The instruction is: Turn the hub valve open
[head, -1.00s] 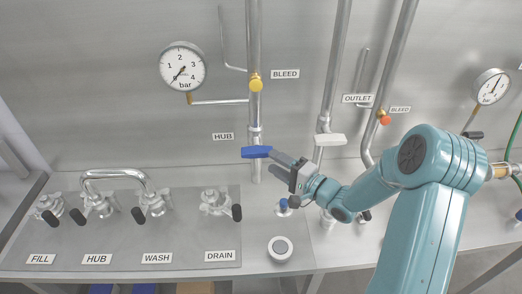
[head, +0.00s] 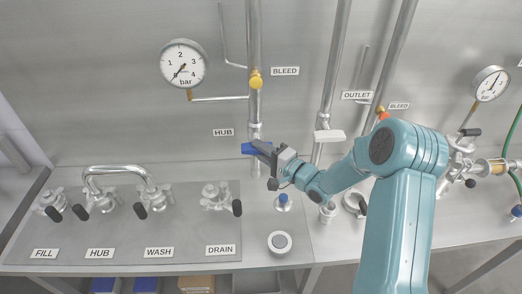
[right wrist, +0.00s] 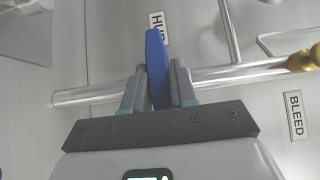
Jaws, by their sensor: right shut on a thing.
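The hub valve has a flat blue handle (head: 250,148) on the vertical steel pipe beside the HUB label (head: 223,132). The handle lies across the pipe, about square to it, as the right wrist view also shows at the blue handle (right wrist: 156,60). My right gripper (head: 268,154) is shut on the handle. In the right wrist view its two fingers (right wrist: 158,88) stand on either side of the blue handle. The valve body is mostly hidden behind the handle and gripper. My left gripper is not in view.
A yellow bleed knob (head: 256,80) and a pressure gauge (head: 183,65) are above the handle. A white handle (head: 329,135) is on the outlet pipe to the right. A panel with several taps (head: 120,225) lies at left. The counter behind the taps is clear.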

